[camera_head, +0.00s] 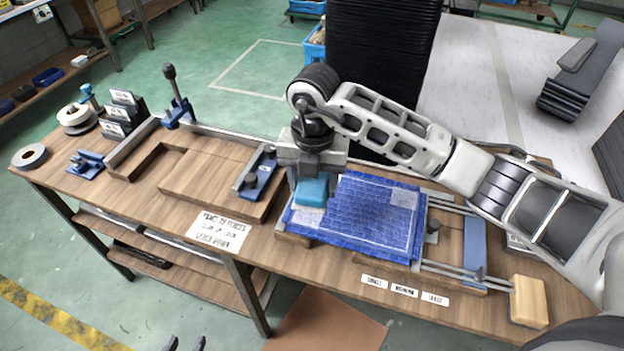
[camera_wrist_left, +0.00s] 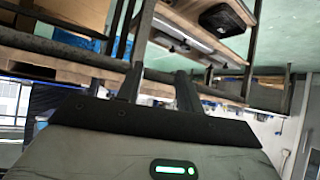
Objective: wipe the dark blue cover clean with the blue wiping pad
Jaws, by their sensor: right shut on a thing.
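The dark blue cover (camera_head: 368,211) lies flat on the workbench, with a brick-like pattern. A pale patch (camera_head: 400,200) shows at its upper right, and paler areas show near its lower left. My right gripper (camera_head: 314,176) points down over the cover's left edge, shut on the light blue wiping pad (camera_head: 312,193). The pad is over the cover's left part; I cannot tell whether it touches. My left gripper (camera_head: 185,344) shows only its fingertips at the bottom edge, apart and empty, off the bench. Its spread fingers also show in the left wrist view (camera_wrist_left: 157,85).
A wooden tray panel (camera_head: 205,174) with blue clamps is left of the cover. Metal rails (camera_head: 452,269) and a wooden block (camera_head: 528,301) are to its right. Label cards (camera_head: 404,289) lie in front.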

